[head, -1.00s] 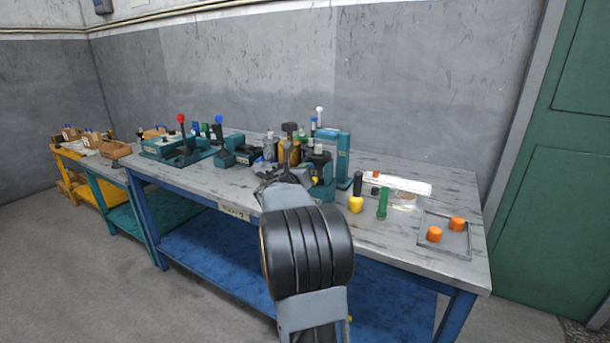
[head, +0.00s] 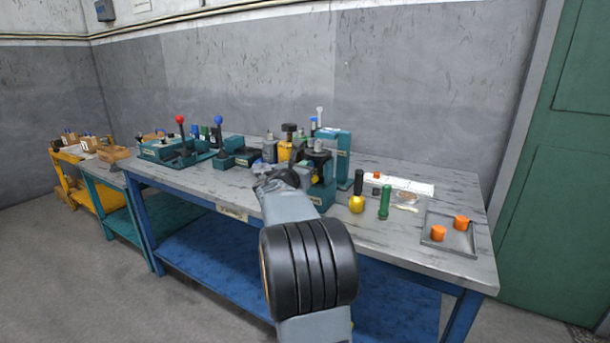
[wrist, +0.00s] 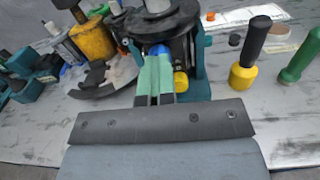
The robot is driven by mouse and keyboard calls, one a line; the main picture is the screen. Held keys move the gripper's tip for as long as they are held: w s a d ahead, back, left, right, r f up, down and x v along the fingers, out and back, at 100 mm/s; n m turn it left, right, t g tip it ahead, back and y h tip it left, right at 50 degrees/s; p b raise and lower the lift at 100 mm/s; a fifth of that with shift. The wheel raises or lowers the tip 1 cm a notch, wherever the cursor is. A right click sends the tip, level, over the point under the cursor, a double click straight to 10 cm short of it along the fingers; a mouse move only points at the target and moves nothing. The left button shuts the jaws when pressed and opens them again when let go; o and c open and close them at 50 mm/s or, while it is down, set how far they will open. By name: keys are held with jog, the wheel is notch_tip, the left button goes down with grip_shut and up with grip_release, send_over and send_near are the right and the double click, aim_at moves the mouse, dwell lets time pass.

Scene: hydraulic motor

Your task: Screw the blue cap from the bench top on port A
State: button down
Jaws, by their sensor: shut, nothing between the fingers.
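In the wrist view, my gripper (wrist: 156,66) has its two green fingers together, with nothing visible between them. A blue cap (wrist: 160,50) shows just beyond the fingertips, at the front of the motor unit under its dark round flange (wrist: 163,20). I cannot tell whether it touches the fingers or how it is seated. A yellow cap (wrist: 181,82) sits on the unit to the right of the fingers. In the head view, the motor unit (head: 319,158) stands on its teal stand, partly behind my arm; the fingertips are hidden there. No port letter is readable.
A black-and-yellow tool (wrist: 249,55) and a green-handled tool (head: 384,202) stand right of the motor. A tray (head: 450,240) holds two orange caps (head: 439,233). A yellow cylinder (wrist: 92,40) stands close on the left. The bench's front right is mostly clear.

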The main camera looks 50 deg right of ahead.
jog(key=shift+m+b, duration=0.45)
jog(key=shift+m, duration=0.15)
jog(key=c, duration=1.8)
grip_release()
jog(key=shift+c, duration=0.2)
jog(key=o, duration=0.6)
jog(key=shift+o, duration=0.2)
jog(key=shift+f, duration=0.1)
jog(key=shift+n+p, duration=5.2)
jog(key=shift+p, duration=0.55)
jog(key=shift+c, duration=0.5)
